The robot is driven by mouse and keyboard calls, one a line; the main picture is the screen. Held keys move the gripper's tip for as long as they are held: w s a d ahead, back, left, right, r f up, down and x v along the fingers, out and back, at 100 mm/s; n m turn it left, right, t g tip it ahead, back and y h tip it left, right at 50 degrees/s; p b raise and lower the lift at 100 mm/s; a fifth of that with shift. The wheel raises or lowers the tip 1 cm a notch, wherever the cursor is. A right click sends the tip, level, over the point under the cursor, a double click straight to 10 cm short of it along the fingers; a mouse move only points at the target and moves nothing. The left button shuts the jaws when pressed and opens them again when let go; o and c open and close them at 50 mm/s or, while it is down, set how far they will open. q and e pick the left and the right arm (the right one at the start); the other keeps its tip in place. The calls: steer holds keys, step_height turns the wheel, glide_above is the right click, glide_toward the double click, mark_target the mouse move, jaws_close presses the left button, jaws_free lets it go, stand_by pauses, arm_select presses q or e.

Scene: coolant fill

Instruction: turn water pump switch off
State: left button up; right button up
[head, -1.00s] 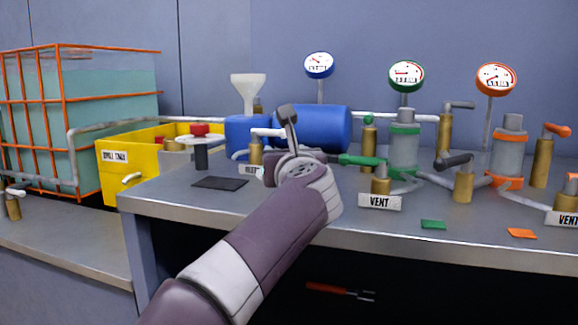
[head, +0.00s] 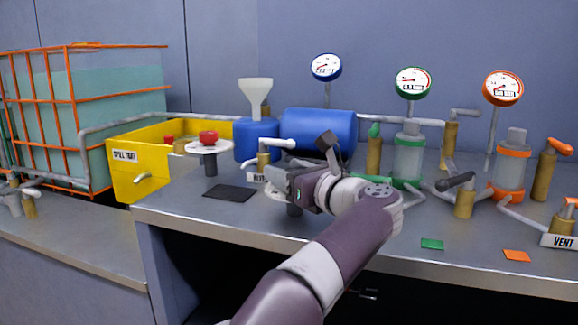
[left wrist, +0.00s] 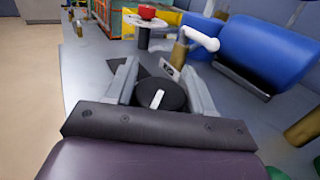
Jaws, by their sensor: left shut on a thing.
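A round black knob (left wrist: 172,101) with a white pointer mark sits between the two fingers of my left gripper (left wrist: 158,84) in the left wrist view. The pointer runs nearly along the fingers, tilted slightly right at its far end. I take this knob for the water pump switch; no label naming it is readable. In the head view my left gripper (head: 272,182) is low over the bench, shut on the knob, and hides it. A dark post (head: 294,209) shows under the gripper. My right gripper is not in view.
Left of the gripper, a red knob (head: 208,137) sits on a white disc. A white-handled valve (head: 264,158) and blue tank (head: 318,132) stand behind it. A yellow spill tray (head: 125,178) is at left. Several brass valves stand at right. Bare bench (head: 385,250) lies in front.

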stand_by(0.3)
arm_select(q)
steer(key=o, duration=1)
steer(key=p+v, duration=0.2)
steer(key=v, duration=0.9)
steer(key=shift+s+d+r+p, duration=0.15)
steer(key=shift+s+d+p, duration=0.1)
steer(key=shift+p, duration=0.05)
steer(key=shift+s+d, duration=0.3)
steer(key=shift+s, duration=0.1)
